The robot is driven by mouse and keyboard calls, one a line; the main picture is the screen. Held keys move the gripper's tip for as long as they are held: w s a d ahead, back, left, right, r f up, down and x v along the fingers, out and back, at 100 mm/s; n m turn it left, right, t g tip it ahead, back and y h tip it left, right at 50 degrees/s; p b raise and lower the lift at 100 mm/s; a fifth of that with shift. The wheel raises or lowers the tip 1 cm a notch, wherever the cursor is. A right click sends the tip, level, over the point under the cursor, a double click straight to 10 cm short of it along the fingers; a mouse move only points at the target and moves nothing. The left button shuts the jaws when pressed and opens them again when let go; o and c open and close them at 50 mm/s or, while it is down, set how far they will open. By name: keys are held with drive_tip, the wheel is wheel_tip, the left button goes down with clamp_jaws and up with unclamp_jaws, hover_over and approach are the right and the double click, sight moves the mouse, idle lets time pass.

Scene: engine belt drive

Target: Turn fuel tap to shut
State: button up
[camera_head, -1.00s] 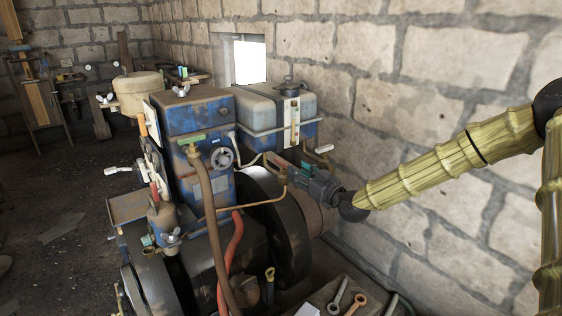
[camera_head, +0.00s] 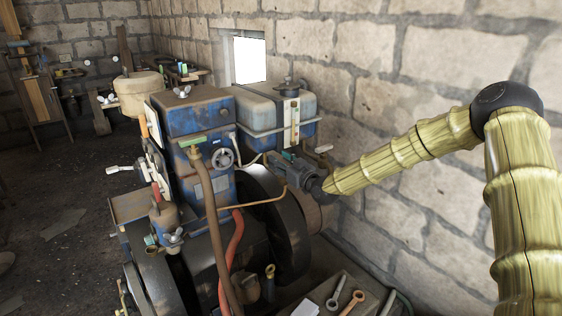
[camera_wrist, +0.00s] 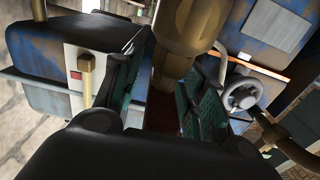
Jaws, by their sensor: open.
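The fuel tank (camera_head: 265,110) is a grey-topped blue box on the engine, with an upright gauge on its front. My gripper (camera_head: 278,162) is just below the tank's front, beside the copper fuel pipe (camera_head: 255,204). In the wrist view my gripper (camera_wrist: 163,88) is open, its green-lined fingers apart. A brass cylindrical part (camera_wrist: 190,35), which looks like the fuel tap's body, lies ahead and partly between the fingers. A dark red patch (camera_wrist: 182,115) shows low between them; I cannot tell if it is the tap's lever. Contact cannot be told.
A handwheel (camera_head: 222,158) sits left of my gripper. A pale-ended lever (camera_head: 323,149) is close on its right. The flywheel (camera_head: 290,235) is below. The stone wall (camera_head: 420,95) stands behind. A tray (camera_head: 330,290) with spanners is at the lower front.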

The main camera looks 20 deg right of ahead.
drive_tip(key=shift+c, duration=0.5)
clamp_jaws()
